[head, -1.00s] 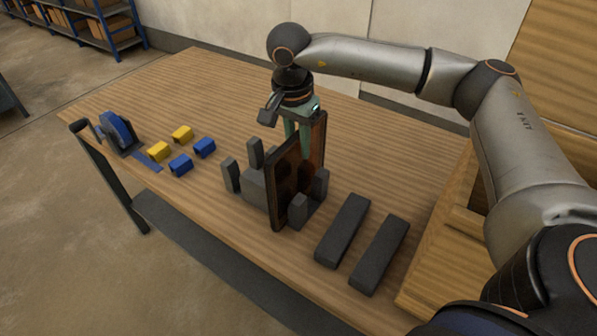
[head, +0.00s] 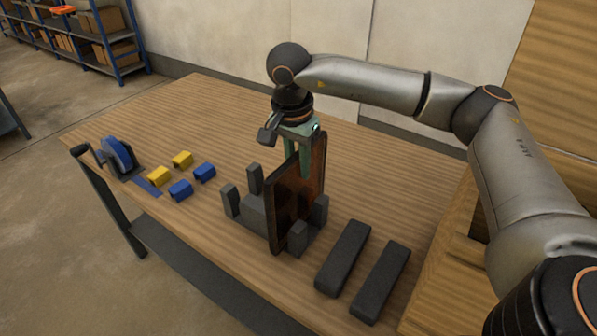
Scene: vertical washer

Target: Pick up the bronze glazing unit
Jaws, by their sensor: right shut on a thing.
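The bronze glazing unit (head: 292,208) is a dark-framed, brownish see-through panel. It stands upright among the blocks of a grey rack (head: 254,211) on the wooden table. My right gripper (head: 298,168) comes down from above, with its greenish fingers at the upper part of the panel. It is shut on the panel, one finger on the near face and the other partly hidden behind it. I cannot tell whether the panel's lower edge is clear of the rack. My left gripper is not in view.
Two dark bars (head: 343,258) lie right of the rack. Yellow blocks (head: 159,176) and blue blocks (head: 180,190) sit to the left, with a blue roll dispenser (head: 118,153) beyond. A wooden box structure (head: 447,262) borders the table's right. The table's back is clear.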

